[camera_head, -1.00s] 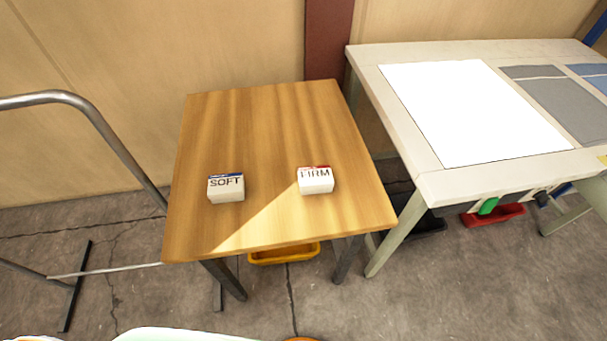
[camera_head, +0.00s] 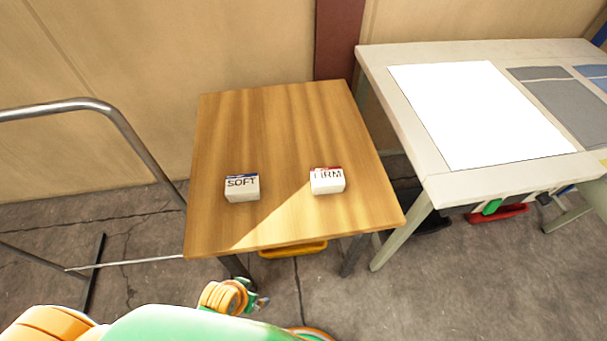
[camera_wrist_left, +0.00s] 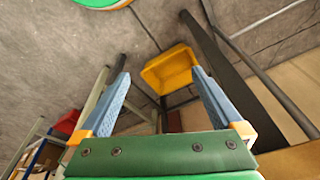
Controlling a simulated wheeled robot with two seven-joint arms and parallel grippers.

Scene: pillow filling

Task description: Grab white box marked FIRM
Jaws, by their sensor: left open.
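The white box marked FIRM (camera_head: 327,182) sits on the right half of the small wooden table (camera_head: 290,125), with red on its top. A similar white box marked SOFT (camera_head: 242,188), with blue on top, sits to its left, apart from it. My left arm (camera_head: 235,297) shows at the bottom of the head view, in front of the table and short of both boxes. In the left wrist view my left gripper (camera_wrist_left: 158,88) is open and empty, its fingers apart over the floor. Neither box shows in that view. My right gripper is not in view.
A yellow bin (camera_head: 293,250) is under the wooden table; it also shows in the left wrist view (camera_wrist_left: 168,70). A metal rail frame (camera_head: 125,125) stands left. A pale workbench (camera_head: 440,185) with a white sheet stands right. The tabletop behind the boxes is clear.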

